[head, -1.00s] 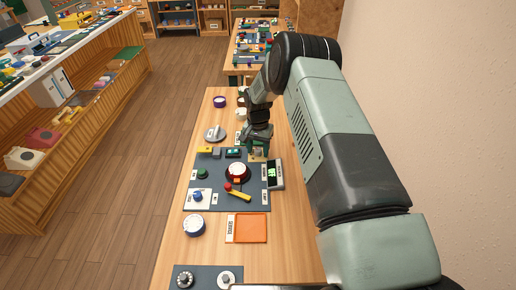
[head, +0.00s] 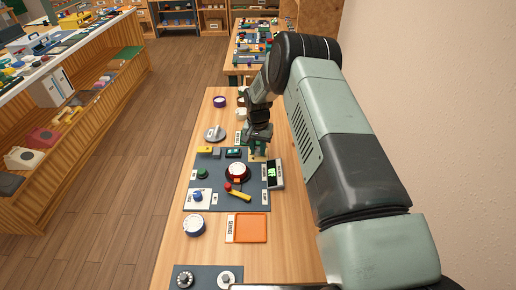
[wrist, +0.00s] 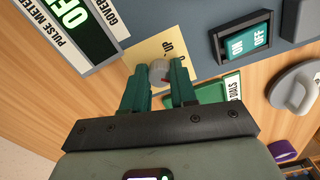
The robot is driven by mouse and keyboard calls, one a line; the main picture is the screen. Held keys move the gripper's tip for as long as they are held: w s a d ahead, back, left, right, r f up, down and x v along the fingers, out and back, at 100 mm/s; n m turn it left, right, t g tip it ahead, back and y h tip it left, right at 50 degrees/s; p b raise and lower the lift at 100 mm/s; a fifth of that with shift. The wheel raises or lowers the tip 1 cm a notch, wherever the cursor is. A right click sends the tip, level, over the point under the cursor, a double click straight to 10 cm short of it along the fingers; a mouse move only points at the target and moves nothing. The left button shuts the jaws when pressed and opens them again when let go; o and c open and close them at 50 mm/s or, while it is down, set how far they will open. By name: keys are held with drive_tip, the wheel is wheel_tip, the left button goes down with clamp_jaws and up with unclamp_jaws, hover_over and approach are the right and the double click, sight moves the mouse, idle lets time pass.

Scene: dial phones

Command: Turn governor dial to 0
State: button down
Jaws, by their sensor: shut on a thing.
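A small grey dial with a red mark (wrist: 159,68) stands on a pale yellow plate (wrist: 143,50) in the wrist view. Part of a "GOVERNOR" label shows near the plate. The lettering on the plate is partly hidden, with "UP" legible. My gripper (wrist: 161,78) has its two green fingers shut on the dial, one on each side. In the head view my gripper (head: 258,152) is low over the far right of the dark panel (head: 219,169), and the dial is hidden there.
A pulse meter with a green display (wrist: 82,22) stands beside the plate. An ON/OFF switch (wrist: 246,45) and a grey handle (wrist: 294,88) lie to the right. A red-rimmed dial (head: 237,173), a yellow lever (head: 240,195) and an orange tray (head: 251,228) are nearer.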

sight(258, 150)
drive_tip(key=n, duration=0.3)
drive_tip(key=shift+n, duration=2.3)
drive_tip(key=c, duration=0.9)
unclamp_jaws()
drive_tip(key=shift+r, duration=0.1)
wheel_tip(258, 150, up, 11)
drive_tip(key=shift+f, duration=0.15)
